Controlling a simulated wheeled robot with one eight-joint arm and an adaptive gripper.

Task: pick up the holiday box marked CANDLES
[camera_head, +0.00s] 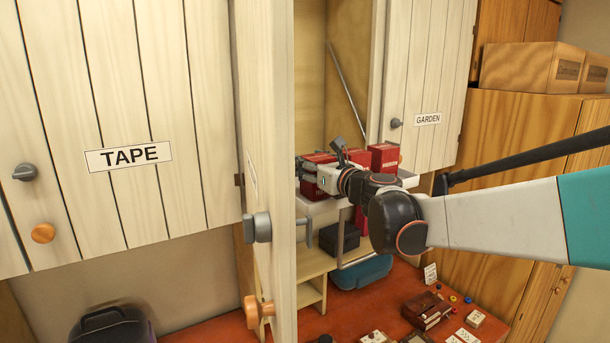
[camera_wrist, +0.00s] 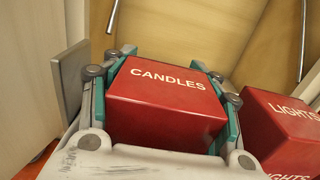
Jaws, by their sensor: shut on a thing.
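The red box marked CANDLES (camera_wrist: 165,108) lies between the teal-padded fingers of my gripper (camera_wrist: 168,95) in the wrist view, with its label readable on top. A finger presses each side, so my gripper is shut on it. In the head view my gripper (camera_head: 318,172) reaches into the open cabinet from the right, and the red box (camera_head: 322,184) shows at its fingers, partly hidden by them. I cannot tell whether the box is lifted off the shelf.
A red box marked LIGHTS (camera_wrist: 285,125) stands close on the right. A grey rod (camera_head: 347,85) leans inside. Below, the red worktop (camera_head: 310,322) holds a blue container (camera_head: 360,273) and small items.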

